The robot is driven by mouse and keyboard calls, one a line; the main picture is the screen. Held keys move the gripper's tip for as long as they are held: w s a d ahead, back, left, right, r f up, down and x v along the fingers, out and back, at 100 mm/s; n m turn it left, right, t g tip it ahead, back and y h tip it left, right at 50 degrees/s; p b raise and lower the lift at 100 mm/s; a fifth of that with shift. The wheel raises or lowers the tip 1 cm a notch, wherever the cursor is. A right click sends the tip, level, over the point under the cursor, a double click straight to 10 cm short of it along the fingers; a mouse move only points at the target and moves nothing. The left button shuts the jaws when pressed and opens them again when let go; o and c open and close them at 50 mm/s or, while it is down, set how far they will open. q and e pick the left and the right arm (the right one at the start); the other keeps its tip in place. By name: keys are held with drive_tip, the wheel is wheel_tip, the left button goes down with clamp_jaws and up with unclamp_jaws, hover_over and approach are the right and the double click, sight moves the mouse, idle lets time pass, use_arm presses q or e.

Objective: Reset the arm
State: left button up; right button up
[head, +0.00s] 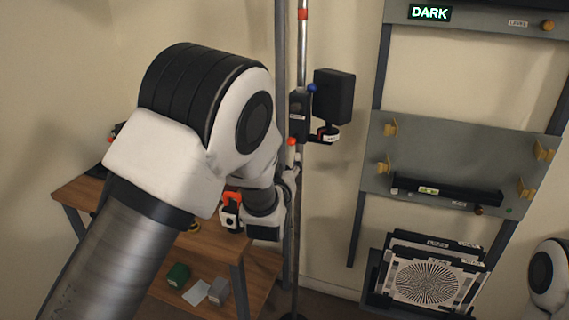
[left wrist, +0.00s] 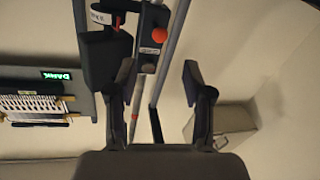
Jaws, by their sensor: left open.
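My left arm reaches in from the left in the head view, with its wrist (head: 264,212) beside the vertical pole (head: 302,60). My left gripper (left wrist: 160,82) is open in the left wrist view, with nothing held between its two dark fingers. The pole and a clamp block with an orange knob (left wrist: 160,35) show beyond the fingers. I cannot tell how far they are from the fingertips. In the head view the block (head: 299,112) carries a black box (head: 333,96). My right gripper is out of view; only part of my right arm shows at the right edge.
On the right, a grey rack has a lit DARK sign (head: 430,13), a panel with yellow brackets (head: 440,150) and patterned chart plates (head: 428,283).

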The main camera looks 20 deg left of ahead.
use_arm(q)
drive_tip(key=s+a+f+g, duration=0.25)
drive_tip(key=s+f, duration=0.25)
drive_tip(key=f, duration=0.5)
drive_tip(key=s+a+f+g, duration=0.1)
drive_tip(key=s+f+g, duration=0.3)
drive_tip(key=f, duration=0.7)
drive_tip(key=s+a+f+g, duration=0.2)
drive_tip(key=s+f, duration=0.4)
drive_tip(key=f, duration=0.4)
drive_tip(key=s+f+m+g+h, duration=0.1)
drive_tip(key=s+f+g, duration=0.2)
drive_tip(key=s, duration=0.6)
drive_tip(key=s+d+f+m+g+h, duration=0.1)
drive_tip(key=s+f+g, duration=0.2)
drive_tip(key=s, duration=0.7)
drive_tip(key=s+d+f+m+g+h, duration=0.1)
drive_tip(key=s+f+g, duration=0.2)
drive_tip(key=s, duration=0.7)
drive_tip(key=shift+f+m, duration=0.15)
drive_tip(key=shift+m, duration=0.15)
drive_tip(key=shift+o, duration=0.5)
